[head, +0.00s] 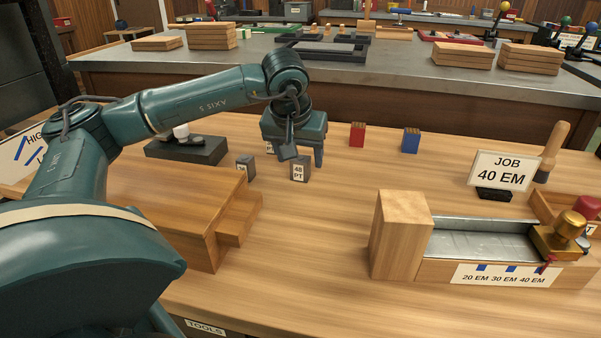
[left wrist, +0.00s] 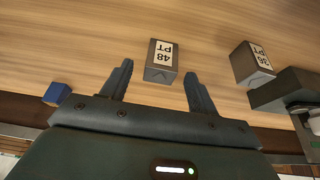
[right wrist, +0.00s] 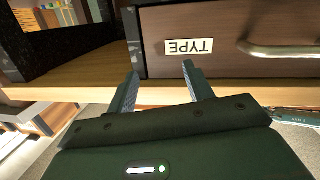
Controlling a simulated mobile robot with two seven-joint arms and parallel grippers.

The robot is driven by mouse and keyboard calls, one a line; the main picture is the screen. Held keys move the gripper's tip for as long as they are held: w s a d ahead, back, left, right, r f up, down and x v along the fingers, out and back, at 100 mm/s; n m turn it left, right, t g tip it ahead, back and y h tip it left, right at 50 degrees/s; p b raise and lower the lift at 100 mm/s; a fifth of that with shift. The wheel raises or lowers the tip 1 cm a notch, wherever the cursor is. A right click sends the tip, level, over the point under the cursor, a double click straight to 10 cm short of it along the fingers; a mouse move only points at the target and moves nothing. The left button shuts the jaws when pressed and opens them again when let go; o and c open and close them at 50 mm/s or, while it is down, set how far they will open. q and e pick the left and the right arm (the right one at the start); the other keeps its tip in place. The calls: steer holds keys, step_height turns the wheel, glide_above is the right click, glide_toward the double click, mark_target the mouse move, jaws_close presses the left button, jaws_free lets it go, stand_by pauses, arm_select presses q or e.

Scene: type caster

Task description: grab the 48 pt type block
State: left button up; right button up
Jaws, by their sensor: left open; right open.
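The 48 pt type block (head: 300,168) is a small dark grey block with a white "48 PT" label, standing on the wooden table. My left gripper (head: 301,158) is open just above and behind it in the head view. In the left wrist view, the block (left wrist: 162,62) lies ahead of and between the two open fingers (left wrist: 158,85), its label upside down; I see no contact. My right gripper (right wrist: 160,75) is open and empty, facing a drawer front labelled "TYPE" (right wrist: 188,46). It is not in the head view.
A 36 pt block (left wrist: 252,62) stands close by, also in the head view (head: 245,166). Red (head: 357,134) and blue (head: 410,140) blocks stand behind right. A wooden stepped box (head: 200,212) is front left. A metal-troughed caster (head: 480,240) and "JOB 40 EM" sign (head: 502,170) are right.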

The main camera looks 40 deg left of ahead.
arm_select(q)
steer(key=shift+w+f, duration=0.1)
steer(key=shift+f, duration=0.2)
steer(key=shift+c, duration=0.2)
steer(key=shift+r, duration=0.1)
jaws_close()
